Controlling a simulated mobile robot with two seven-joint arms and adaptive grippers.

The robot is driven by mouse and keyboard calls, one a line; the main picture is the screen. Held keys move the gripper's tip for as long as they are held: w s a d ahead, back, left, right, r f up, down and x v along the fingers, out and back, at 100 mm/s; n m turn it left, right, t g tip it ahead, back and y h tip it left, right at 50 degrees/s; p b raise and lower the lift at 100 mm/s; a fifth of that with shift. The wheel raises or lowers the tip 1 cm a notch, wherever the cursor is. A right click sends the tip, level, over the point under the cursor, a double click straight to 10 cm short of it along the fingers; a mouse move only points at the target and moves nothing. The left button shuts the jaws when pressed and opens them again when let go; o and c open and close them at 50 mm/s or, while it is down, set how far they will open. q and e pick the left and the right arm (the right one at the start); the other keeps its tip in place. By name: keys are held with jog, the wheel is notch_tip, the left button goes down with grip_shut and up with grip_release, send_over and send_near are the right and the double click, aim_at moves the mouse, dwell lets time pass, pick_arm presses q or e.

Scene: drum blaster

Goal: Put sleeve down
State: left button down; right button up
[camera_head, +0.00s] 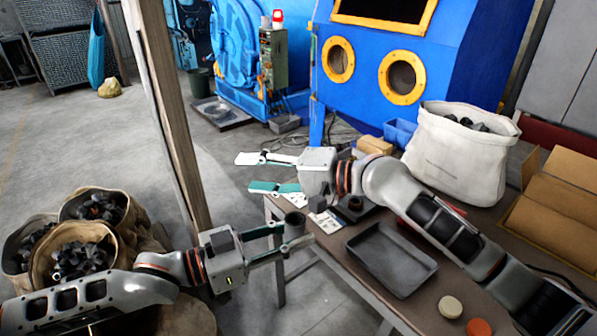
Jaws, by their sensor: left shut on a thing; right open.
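My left gripper (292,236) comes in from the left and is shut on a dark grey cylindrical sleeve (295,222). The sleeve looks upright, with its open end up, at the left edge of the brown table (455,280). I cannot tell whether its bottom touches the table. My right gripper (250,172) reaches in from the right, across the table. Its fingers are spread and empty, beyond the table's left edge and farther back than the sleeve.
An empty dark tray (391,259) lies on the table, near a cream disc (450,307) and an orange disc (478,327). A white sack (460,160) and an open cardboard box (555,215) stand behind. A wooden post (168,100) rises left of the grippers.

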jog(key=s+a+r+n+g+h, duration=0.2)
jog(key=s+a+r+n+g, duration=0.15)
jog(key=s, duration=0.25)
jog(key=n+h, duration=0.3)
jog(key=h, duration=1)
send_near(295, 221)
jog(key=shift+t, duration=0.35)
jog(key=f, duration=0.5)
jog(key=s+f, duration=0.1)
jog(key=f, duration=0.2)
jog(key=shift+a+f, duration=0.15)
jog(key=shift+f, duration=0.05)
